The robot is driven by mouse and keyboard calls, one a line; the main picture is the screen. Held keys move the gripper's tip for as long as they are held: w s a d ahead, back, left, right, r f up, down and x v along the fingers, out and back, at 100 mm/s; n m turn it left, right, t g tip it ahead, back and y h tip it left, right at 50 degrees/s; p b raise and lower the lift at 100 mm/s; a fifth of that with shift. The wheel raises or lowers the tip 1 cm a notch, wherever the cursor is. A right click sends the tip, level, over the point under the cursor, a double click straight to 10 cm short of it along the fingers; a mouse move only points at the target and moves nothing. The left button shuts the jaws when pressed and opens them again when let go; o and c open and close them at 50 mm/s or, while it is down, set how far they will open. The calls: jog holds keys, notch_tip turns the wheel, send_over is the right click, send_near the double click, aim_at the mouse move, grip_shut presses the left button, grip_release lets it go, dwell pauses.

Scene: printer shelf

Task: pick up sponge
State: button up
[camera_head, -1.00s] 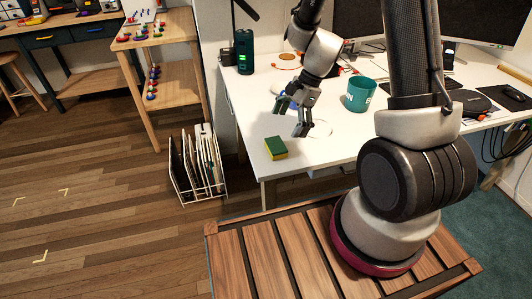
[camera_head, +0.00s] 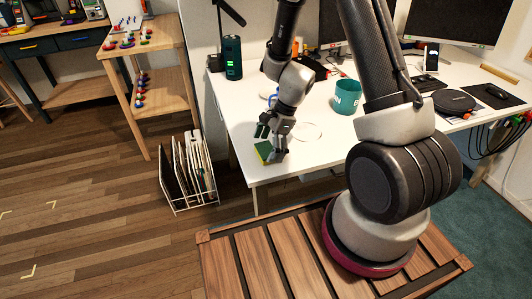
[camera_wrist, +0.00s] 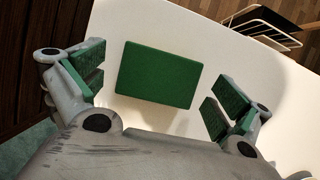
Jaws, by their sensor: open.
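The sponge (camera_head: 263,151), green on top with a yellow side, lies on the white desk near its front left corner. In the wrist view the sponge (camera_wrist: 160,74) shows its flat green face between the two fingers. My gripper (camera_head: 268,143) is right over the sponge in the head view and hides part of it. In the wrist view my gripper (camera_wrist: 156,86) is open, with green pads on both sides and visible gaps between pads and sponge. Whether the fingertips reach down to the sponge's height is hard to tell.
The white desk (camera_head: 250,105) also holds a teal mug (camera_head: 346,96), a dark green cylinder (camera_head: 232,57) and a black round device (camera_head: 454,102). A wire file rack (camera_head: 188,172) stands on the floor left of the desk. A wooden shelf (camera_head: 150,85) stands behind it.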

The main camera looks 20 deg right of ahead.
jog(key=c, duration=0.9)
jog(key=shift+o, duration=0.2)
